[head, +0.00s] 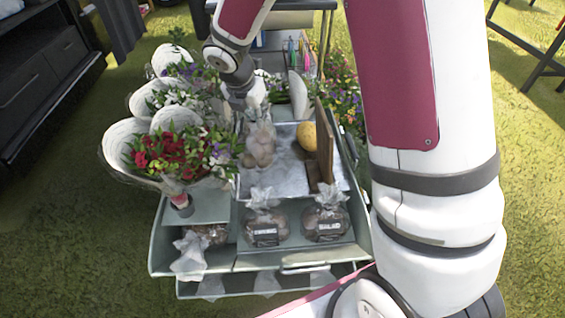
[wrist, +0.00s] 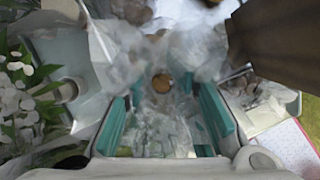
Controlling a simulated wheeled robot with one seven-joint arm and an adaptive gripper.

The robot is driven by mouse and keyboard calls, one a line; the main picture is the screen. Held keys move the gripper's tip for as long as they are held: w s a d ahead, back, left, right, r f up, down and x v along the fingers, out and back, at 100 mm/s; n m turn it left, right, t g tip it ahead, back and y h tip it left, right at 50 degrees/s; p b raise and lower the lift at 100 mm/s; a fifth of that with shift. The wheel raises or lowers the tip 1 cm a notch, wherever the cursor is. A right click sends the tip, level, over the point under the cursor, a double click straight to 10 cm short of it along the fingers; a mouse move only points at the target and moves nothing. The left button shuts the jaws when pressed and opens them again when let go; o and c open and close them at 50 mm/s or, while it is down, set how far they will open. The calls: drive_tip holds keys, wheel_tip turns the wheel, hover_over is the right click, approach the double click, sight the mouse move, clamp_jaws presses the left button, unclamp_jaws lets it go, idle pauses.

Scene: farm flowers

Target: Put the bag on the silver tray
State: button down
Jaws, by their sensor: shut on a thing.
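A clear plastic bag with pale round contents (head: 260,148) hangs below my gripper (head: 246,104) in the head view, over the left part of the silver tray (head: 285,184). I cannot tell whether its bottom touches the tray. In the wrist view my gripper (wrist: 165,118) has its teal fingers on both sides of the crumpled clear bag (wrist: 160,135). The gripper is shut on the bag's top. The fingertips are partly hidden by the plastic.
A yellow round object (head: 307,135) and an upright brown board (head: 324,142) stand on the tray's right side. Labelled bags (head: 265,229) (head: 326,222) sit in front. A red flower bouquet (head: 178,152) and others crowd the left.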

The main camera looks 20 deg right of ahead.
sight(252, 134)
drive_tip(key=shift+w+a+f+n, duration=0.15)
drive_tip(key=shift+a+f+n, duration=0.05)
drive_tip(key=shift+f+n, duration=0.2)
wheel_tip(252, 134, down, 10)
drive_tip(key=b, duration=0.6)
drive_tip(key=shift+r, duration=0.15)
drive_tip(key=c, duration=1.3)
unclamp_jaws()
drive_tip(key=shift+r, duration=0.35)
drive_tip(key=p+v, duration=0.2)
drive_tip(key=v, duration=0.1)
drive_tip(key=p+v, duration=0.2)
drive_tip(key=v, duration=0.2)
drive_tip(key=p+v, duration=0.2)
drive_tip(key=v, duration=0.2)
drive_tip(key=shift+s+r, duration=0.1)
drive_tip(key=shift+s, duration=0.25)
